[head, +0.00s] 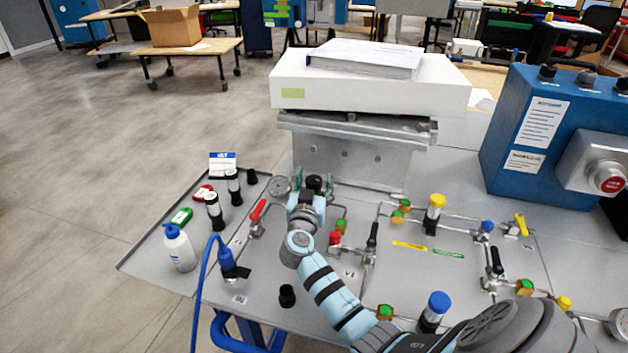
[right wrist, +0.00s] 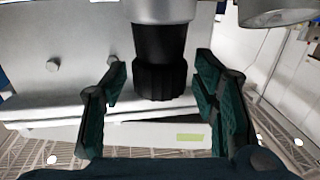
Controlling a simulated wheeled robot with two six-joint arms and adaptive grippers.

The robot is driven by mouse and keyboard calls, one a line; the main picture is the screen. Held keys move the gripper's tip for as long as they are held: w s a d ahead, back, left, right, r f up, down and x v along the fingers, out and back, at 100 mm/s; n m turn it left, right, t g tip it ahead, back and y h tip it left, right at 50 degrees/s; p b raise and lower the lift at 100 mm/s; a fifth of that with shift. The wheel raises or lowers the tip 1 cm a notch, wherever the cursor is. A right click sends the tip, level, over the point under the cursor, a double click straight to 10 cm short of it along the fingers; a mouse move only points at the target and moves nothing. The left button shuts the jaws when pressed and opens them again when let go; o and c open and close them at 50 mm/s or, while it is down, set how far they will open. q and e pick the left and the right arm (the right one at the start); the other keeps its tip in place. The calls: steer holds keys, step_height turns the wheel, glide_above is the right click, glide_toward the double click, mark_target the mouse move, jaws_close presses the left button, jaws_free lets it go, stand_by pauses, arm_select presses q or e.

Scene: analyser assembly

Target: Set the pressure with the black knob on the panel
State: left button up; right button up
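The black knob (head: 314,182) is on the panel beside a round gauge (head: 280,187), in front of the grey metal stand. In the right wrist view the black ribbed knob (right wrist: 161,80) hangs below a silver collar. My right gripper (head: 313,187) is at the knob. Its two dark green fingers are open in the right wrist view (right wrist: 160,98), one on each side of the knob, with a visible gap on both sides. Part of the knob is hidden by the gripper in the head view. My left gripper is not in view.
A red-handled valve (head: 257,211) stands just left of my right gripper, and a red-and-green fitting (head: 336,238) is close to its right. Bottles and vials stand on the left tray (head: 150,250). A white box (head: 370,85) sits on the stand behind the knob.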

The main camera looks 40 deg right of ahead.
steer(key=v, duration=1.2)
steer(key=shift+s, duration=0.1)
